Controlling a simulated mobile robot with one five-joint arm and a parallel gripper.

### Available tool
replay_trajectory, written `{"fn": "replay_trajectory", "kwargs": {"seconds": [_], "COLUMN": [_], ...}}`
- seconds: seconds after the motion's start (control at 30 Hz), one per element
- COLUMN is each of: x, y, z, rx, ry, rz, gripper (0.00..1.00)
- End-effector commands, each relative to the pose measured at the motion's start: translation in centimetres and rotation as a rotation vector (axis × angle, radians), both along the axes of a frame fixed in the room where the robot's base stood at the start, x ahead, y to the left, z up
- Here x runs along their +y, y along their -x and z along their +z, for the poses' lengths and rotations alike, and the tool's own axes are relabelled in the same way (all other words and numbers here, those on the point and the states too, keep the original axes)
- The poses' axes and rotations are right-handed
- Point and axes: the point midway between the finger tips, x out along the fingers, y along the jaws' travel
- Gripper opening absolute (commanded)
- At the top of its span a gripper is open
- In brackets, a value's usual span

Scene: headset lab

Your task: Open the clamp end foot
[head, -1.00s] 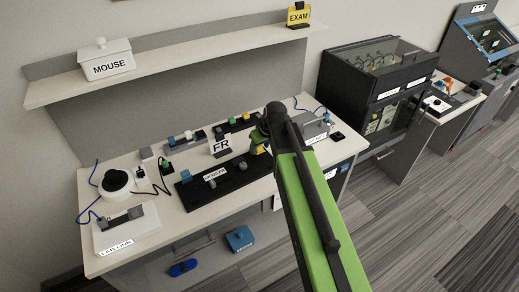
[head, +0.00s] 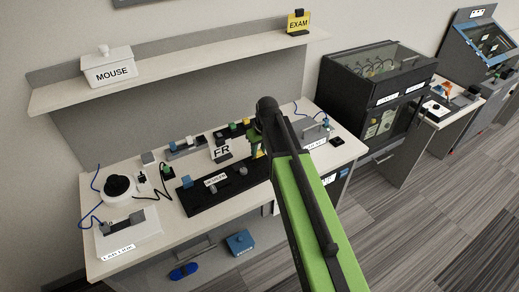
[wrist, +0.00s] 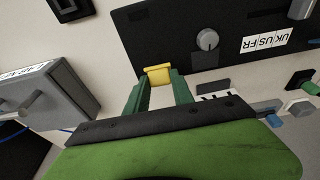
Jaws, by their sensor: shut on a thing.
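A long black board (head: 200,197) lies on the pale bench, with grey knobs on top and a white label. In the wrist view the board (wrist: 160,47) fills the upper right, with a round grey knob (wrist: 207,40) and a "UK US FR" label. A small yellow piece (wrist: 158,75), which looks like the clamp end foot, sits at the board's end edge. My gripper (wrist: 160,84) has its green fingers on either side of this yellow piece and is shut on it. In the head view my arm hides most of the gripper and the board's right end.
An "FR" sign (head: 221,151) stands just behind the board, near several small coloured blocks. A grey device (head: 312,130) lies to the right of my gripper. A black glass-topped cabinet (head: 375,85) stands right of the bench.

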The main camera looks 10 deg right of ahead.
Motion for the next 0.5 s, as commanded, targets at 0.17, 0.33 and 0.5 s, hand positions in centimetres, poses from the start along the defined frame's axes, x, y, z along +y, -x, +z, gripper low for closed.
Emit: {"fn": "replay_trajectory", "kwargs": {"seconds": [0.17,0.33,0.5], "x": [0.4,0.7,1.0], "y": [-1.5,-2.3,-2.8], "z": [0.4,0.3,0.2], "rx": [0.13,0.247,0.344], "ry": [0.047,0.09,0.125], "rz": [0.002,0.002,0.001], "gripper": [0.0,0.0,0.0]}}
